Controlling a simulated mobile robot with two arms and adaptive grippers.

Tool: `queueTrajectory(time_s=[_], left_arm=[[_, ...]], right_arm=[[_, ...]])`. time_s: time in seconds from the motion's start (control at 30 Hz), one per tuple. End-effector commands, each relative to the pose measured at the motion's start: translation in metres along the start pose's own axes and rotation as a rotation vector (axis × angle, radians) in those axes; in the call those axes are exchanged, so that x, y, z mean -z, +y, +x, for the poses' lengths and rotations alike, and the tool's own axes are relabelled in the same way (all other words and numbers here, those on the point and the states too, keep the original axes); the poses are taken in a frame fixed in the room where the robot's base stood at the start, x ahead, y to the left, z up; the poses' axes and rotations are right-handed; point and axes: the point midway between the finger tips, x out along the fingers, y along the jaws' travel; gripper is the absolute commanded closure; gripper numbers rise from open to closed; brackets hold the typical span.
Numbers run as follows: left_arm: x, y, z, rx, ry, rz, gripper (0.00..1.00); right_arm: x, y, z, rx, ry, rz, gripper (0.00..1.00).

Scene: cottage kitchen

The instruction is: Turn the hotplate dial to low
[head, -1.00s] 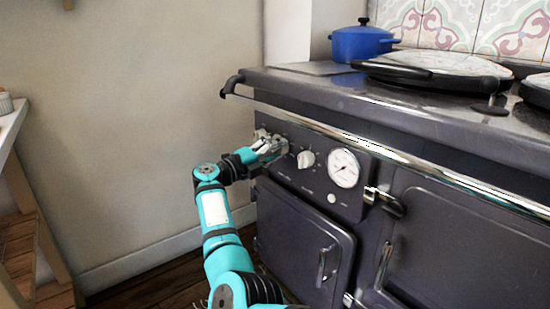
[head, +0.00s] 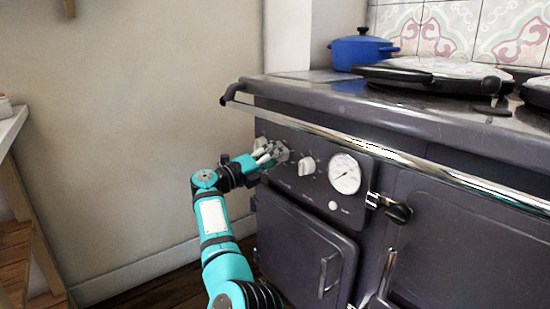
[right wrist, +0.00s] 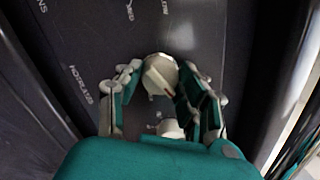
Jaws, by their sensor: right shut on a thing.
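The hotplate dial (right wrist: 160,75) is a round, cream-white knob with a raised grip bar and a small reddish mark, beside the printed word HOTPLATES on the dark panel. My right gripper (right wrist: 158,82) is shut on it, one finger on each side. In the head view, my right gripper (head: 272,154) is at the left part of the cooker's front panel and mostly hides this dial. Small printed labels lie near the top of the wrist view, too blurred to read surely. My left gripper is not in view.
To the right are a second white knob (head: 307,166), a round gauge (head: 345,174) and a small white button (head: 333,205). A chrome rail (head: 400,158) runs just above the panel. A blue pot (head: 362,49) stands on the cooker. The floor to the left is open.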

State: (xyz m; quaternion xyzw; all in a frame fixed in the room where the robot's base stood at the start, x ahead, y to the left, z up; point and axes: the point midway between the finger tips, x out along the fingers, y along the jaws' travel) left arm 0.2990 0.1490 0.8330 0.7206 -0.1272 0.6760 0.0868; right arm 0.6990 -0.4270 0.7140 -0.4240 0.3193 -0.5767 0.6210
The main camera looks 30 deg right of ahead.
Motion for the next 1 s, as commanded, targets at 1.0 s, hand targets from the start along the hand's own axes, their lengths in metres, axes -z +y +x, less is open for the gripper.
queueTrajectory(time_s=[1.0], left_arm=[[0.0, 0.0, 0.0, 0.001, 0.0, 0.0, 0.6]], right_arm=[[0.0, 0.002, -0.072, -0.003, 0.0, -0.002, 0.39]])
